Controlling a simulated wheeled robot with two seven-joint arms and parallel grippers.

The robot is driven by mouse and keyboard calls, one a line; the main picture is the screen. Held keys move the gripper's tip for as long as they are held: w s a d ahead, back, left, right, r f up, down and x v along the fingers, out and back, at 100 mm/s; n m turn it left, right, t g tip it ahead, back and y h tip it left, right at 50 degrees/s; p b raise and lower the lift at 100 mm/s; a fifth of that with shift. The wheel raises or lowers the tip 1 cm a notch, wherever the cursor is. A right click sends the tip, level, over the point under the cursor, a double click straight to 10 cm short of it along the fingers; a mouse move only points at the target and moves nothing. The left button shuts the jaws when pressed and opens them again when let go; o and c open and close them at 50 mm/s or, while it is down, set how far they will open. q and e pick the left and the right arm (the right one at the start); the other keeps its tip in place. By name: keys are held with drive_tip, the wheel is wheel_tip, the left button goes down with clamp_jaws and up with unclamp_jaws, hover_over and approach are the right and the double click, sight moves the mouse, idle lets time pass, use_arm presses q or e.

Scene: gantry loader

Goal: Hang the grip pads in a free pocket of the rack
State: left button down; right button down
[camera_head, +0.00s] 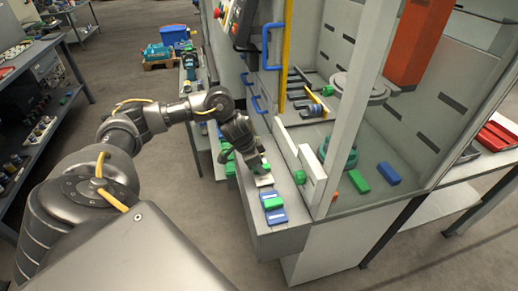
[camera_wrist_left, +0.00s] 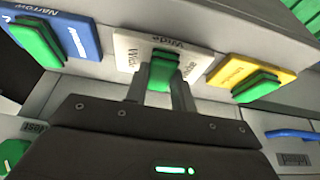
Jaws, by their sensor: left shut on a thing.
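My left gripper (camera_head: 262,170) is at the narrow grey ledge along the front of the machine. In the left wrist view its two fingers (camera_wrist_left: 160,88) are shut on a green block (camera_wrist_left: 161,69), which looks like the grip pads. The block is against a white plate (camera_wrist_left: 128,44) lettered "Wide"; I cannot tell if it is fixed to it. A blue plate (camera_wrist_left: 82,40) lettered "Narrow" with a green block (camera_wrist_left: 37,41) is on the left. A yellow plate (camera_wrist_left: 222,74) with another green block (camera_wrist_left: 258,86) is on the right. I cannot make out free rack pockets. My right gripper is out of view.
The grey ledge (camera_head: 285,240) also holds a green block (camera_head: 272,203) and a blue plate (camera_head: 277,217). A glazed machine frame (camera_head: 345,110) rises close on the right. A dark shelf (camera_head: 35,140) stands far left.

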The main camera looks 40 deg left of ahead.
use_arm(q)
drive_tip(key=shift+f, duration=0.1)
idle(0.3)
drive_tip(key=c, duration=1.1)
unclamp_jaws()
drive_tip(key=v, duration=1)
drive_tip(key=shift+s+r, duration=0.15)
drive_tip(key=shift+r, duration=0.2)
drive_tip(key=shift+a, duration=0.1)
